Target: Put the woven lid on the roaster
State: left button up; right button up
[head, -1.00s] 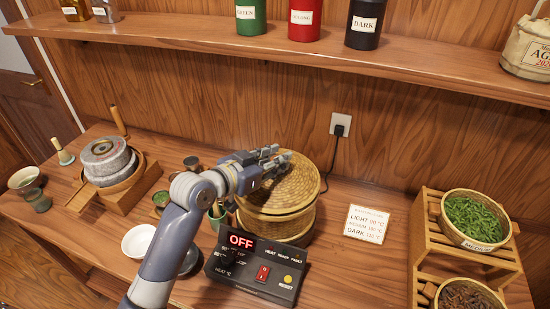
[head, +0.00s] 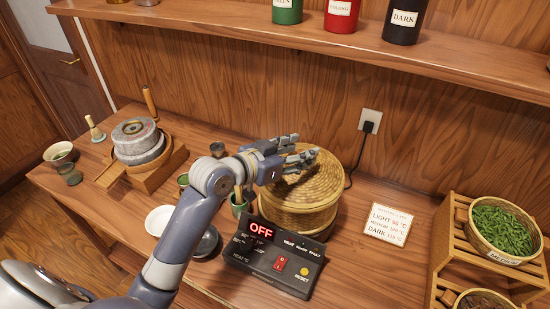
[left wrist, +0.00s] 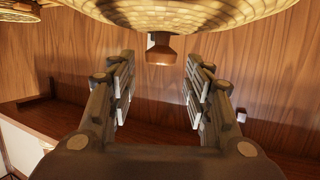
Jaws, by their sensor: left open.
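The round woven lid (head: 322,177) sits on top of the woven roaster (head: 296,219) behind the control box and looks about level. The gripper hides part of its top. My left gripper (head: 303,148) is open over the lid, its fingers pointing right. In the left wrist view the lid (left wrist: 195,14) fills the top edge, with its brown wooden knob (left wrist: 161,50) pointing down in the picture. The knob lies beyond and between the spread fingertips (left wrist: 160,78), apart from both. My right gripper is not in view.
The control box (head: 272,262) with a lit OFF display stands in front of the roaster. A stone mill (head: 137,140), a white bowl (head: 160,219) and a cup are to the left. A temperature card (head: 388,224) and a rack with a leaf basket (head: 500,232) are to the right.

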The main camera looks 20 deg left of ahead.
pick_arm(q)
jog(key=b+v, duration=0.2)
jog(key=v, duration=0.8)
jog(key=shift+s, duration=0.3)
jog(key=shift+a, duration=0.1)
